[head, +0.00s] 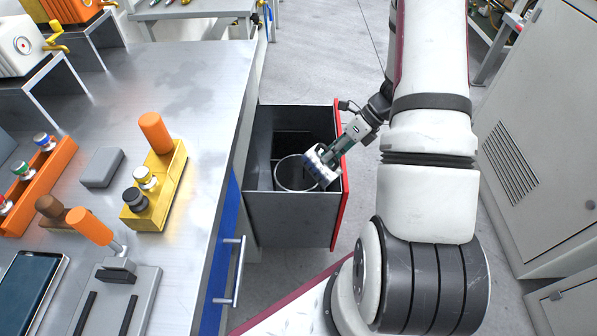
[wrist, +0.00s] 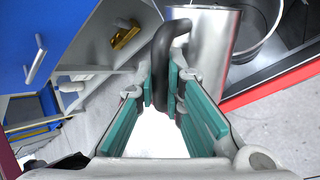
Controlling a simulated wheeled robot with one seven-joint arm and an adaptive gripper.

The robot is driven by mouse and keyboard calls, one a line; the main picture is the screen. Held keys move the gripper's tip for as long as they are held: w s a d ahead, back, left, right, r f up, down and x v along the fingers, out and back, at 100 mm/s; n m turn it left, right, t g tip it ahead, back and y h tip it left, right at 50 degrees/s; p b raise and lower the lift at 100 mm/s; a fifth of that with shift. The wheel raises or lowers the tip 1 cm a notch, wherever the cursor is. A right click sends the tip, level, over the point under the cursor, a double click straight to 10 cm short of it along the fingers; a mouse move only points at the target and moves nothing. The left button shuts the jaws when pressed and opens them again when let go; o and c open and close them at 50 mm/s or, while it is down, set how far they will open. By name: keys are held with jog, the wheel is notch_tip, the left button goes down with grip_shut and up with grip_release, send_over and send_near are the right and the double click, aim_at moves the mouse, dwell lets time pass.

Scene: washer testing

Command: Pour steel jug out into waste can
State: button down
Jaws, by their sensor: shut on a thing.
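The steel jug (wrist: 212,45) is a shiny cylinder at the top of the wrist view, with a dark curved handle (wrist: 163,50). My gripper (wrist: 162,90), with teal finger pads, is shut on this handle. In the head view my gripper (head: 325,163) reaches in from the right over the open drawer. The waste can (head: 294,176) is a round grey bin standing inside that drawer, its rim partly covered by my gripper. It also shows in the wrist view (wrist: 262,25), beside the jug. I cannot tell the jug's tilt or see its contents.
The pulled-out drawer (head: 290,218) has a red front (head: 340,190) close to my gripper. The steel bench (head: 200,75) is left, with a yellow holder (head: 160,190) and an orange rack (head: 40,180). A grey cabinet (head: 540,130) stands right.

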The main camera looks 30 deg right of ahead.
aim_at(315, 148)
jog(key=shift+w+a+g, duration=0.1)
jog(key=shift+w+g, duration=0.2)
jog(key=shift+w+a+f+m+g, duration=0.15)
jog(key=shift+w+f+m+g, duration=0.25)
jog(key=shift+w, duration=0.4)
jog(key=shift+w+a+f+g+h+b, duration=0.1)
jog(key=shift+w+f+g+h+b, duration=0.1)
jog(key=shift+w+f+b, duration=0.15)
jog(key=shift+w+a+f+g+h+b, duration=0.15)
jog(key=shift+w+g+b, duration=0.1)
jog(key=shift+w, duration=0.2)
jog(key=shift+w+d, duration=0.1)
jog(key=shift+w+f+g+b, duration=0.25)
jog(key=shift+w+g+b, duration=0.3)
jog(key=shift+w+g, duration=0.15)
jog(key=shift+w+m, duration=0.15)
jog(key=shift+m, duration=0.15)
